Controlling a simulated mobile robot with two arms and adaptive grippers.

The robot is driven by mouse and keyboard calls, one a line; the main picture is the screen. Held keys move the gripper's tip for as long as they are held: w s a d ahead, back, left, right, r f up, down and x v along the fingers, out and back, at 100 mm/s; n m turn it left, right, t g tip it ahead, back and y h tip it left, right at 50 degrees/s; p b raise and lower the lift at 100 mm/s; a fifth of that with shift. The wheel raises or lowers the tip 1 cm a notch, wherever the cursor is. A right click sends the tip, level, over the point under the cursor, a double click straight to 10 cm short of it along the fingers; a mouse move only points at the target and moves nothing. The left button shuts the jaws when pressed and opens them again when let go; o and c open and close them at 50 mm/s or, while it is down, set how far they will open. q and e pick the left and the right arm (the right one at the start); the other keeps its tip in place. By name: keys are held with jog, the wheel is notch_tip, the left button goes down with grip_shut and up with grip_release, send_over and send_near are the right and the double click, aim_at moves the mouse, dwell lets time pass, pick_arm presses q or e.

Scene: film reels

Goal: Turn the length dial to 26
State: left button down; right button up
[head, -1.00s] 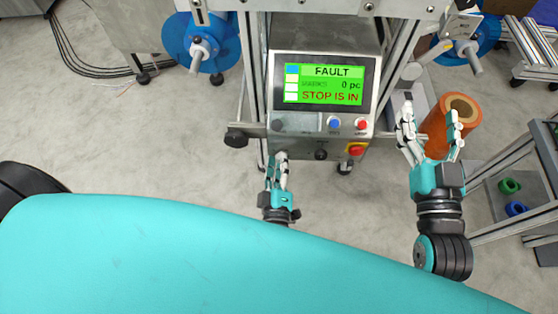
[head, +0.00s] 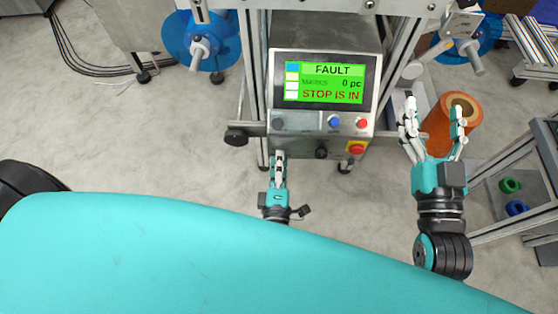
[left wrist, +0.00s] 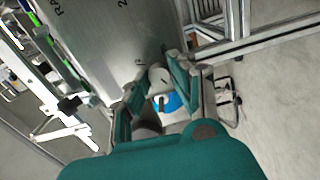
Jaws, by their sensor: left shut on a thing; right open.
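The machine's control box (head: 325,50) shows a green screen (head: 325,83) reading FAULT, 0 pc, STOP IS IN. My left gripper (head: 279,157) is at the lower left edge of the box, its fingers pointing up. In the left wrist view, my left gripper (left wrist: 157,88) is shut around a small pale round knob (left wrist: 158,77), which I take to be the length dial. Its scale and setting cannot be read; the fingers hide part of it. My right gripper (head: 432,115) is open and empty, right of the box and in front of an orange roll.
A black knob (head: 321,152) and a red stop button on yellow (head: 356,147) sit low on the box. Blue (head: 334,121) and red (head: 362,123) buttons are above. The orange roll (head: 438,133) and a metal frame (head: 510,225) stand at right. Grey floor is open at left.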

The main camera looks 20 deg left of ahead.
pick_arm(q)
jog(key=c, duration=1.1)
grip_release()
jog(key=v, duration=1.2)
jog(key=shift+s, duration=0.1)
